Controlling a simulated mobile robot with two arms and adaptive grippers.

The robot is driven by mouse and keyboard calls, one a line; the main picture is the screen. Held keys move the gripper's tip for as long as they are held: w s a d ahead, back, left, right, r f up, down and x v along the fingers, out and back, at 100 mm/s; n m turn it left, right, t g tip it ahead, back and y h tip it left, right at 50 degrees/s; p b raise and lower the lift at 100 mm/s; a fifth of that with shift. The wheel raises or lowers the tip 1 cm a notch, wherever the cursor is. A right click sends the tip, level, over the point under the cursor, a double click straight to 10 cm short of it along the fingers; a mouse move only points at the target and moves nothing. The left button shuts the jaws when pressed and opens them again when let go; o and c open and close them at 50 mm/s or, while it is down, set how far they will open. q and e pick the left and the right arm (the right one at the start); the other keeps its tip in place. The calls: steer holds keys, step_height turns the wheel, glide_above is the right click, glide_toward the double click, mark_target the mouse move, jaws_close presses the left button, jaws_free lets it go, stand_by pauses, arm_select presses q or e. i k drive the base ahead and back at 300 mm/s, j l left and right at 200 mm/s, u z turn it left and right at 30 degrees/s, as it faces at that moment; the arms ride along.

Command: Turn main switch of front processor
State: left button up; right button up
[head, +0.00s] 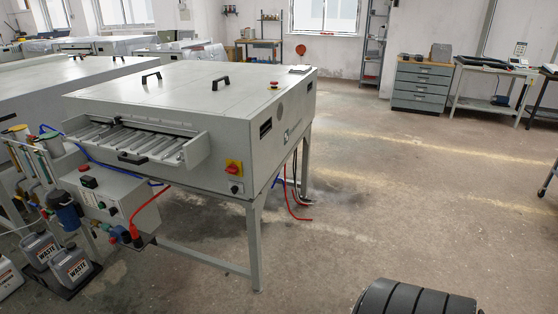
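The front processor (200,95) is a large light-grey machine on legs, left of centre in the head view. Its main switch (233,168) is a red rotary knob on a yellow plate, low on the near face close to the right corner. The exact angle of the knob is too small to tell. A small black round control (235,187) sits just below it. Neither of my grippers shows in this view, and nothing touches the switch.
A grey control box (112,200) with a red cable is below the processor's roller tray (140,150). Waste canisters (72,266) stand at lower left. The floor (400,180) right of the processor is open. A black ribbed part shows at the bottom right.

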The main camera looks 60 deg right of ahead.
mark_target(232, 169)
steer(key=z, duration=1.45)
